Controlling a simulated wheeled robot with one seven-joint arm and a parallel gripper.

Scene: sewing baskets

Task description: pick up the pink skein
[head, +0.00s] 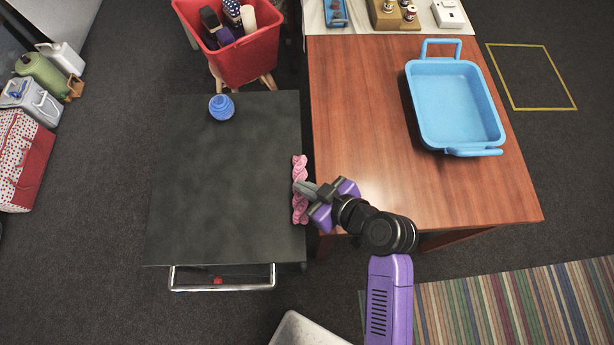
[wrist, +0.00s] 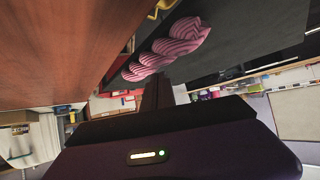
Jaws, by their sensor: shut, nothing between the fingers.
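The pink skein (head: 300,213) is a twisted bundle lying along the right edge of the dark cart top (head: 220,170), beside the gap to the wooden table. It also shows at the top of the wrist view (wrist: 168,48), near the cart's edge. My gripper (head: 297,187) is shut and empty. In the head view its fingertips cross in front of the skein's middle and hide part of it. The skein is not between the fingers. I cannot tell whether the fingertips touch it or hover above it.
A blue round object (head: 222,107) stands at the cart's back. A red bin (head: 247,58) with several items stands behind. The wooden table (head: 360,110) holds a blue tray (head: 477,150) at its right. The cart's middle is clear. A chrome handle (head: 222,288) lines its front.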

